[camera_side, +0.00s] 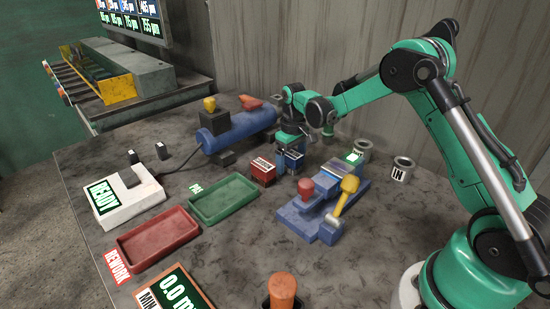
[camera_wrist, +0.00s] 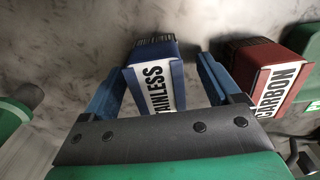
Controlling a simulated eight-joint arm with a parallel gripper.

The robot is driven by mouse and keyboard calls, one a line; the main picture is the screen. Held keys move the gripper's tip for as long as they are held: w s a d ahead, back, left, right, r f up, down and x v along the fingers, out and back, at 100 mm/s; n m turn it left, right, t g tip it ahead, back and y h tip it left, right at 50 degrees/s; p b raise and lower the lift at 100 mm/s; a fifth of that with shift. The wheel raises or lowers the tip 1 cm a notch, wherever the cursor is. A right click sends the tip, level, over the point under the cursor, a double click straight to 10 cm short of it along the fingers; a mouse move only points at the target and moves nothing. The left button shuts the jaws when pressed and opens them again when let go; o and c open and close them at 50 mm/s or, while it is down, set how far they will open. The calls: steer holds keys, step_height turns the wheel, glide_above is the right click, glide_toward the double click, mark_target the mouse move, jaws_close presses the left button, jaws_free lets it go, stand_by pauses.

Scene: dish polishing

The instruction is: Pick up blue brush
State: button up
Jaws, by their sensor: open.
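The blue brush (camera_wrist: 176,72) is a small blue block with a white STAINLESS label and dark bristles at its far end in the wrist view. It sits between the two spread blue fingers of my gripper (camera_wrist: 160,82), with a gap on each side. In the side view the blue brush (camera_side: 294,161) stands on the table just under my gripper (camera_side: 290,145), partly covered by it. My gripper points down, open, and holds nothing. How far the fingertips reach down beside the brush is hard to tell.
A red CARBON brush (camera_wrist: 270,75) stands close right of the blue one in the wrist view. In the side view, a blue fixture (camera_side: 296,219), a blue cylinder machine (camera_side: 239,128), a green tray (camera_side: 224,201), a red tray (camera_side: 158,239) and grey cups (camera_side: 402,169) surround the spot.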

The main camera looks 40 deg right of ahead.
mark_target(292, 152)
steer(key=shift+f, duration=0.15)
jaws_close()
step_height(292, 152, up, 20)
stand_by(0.8)
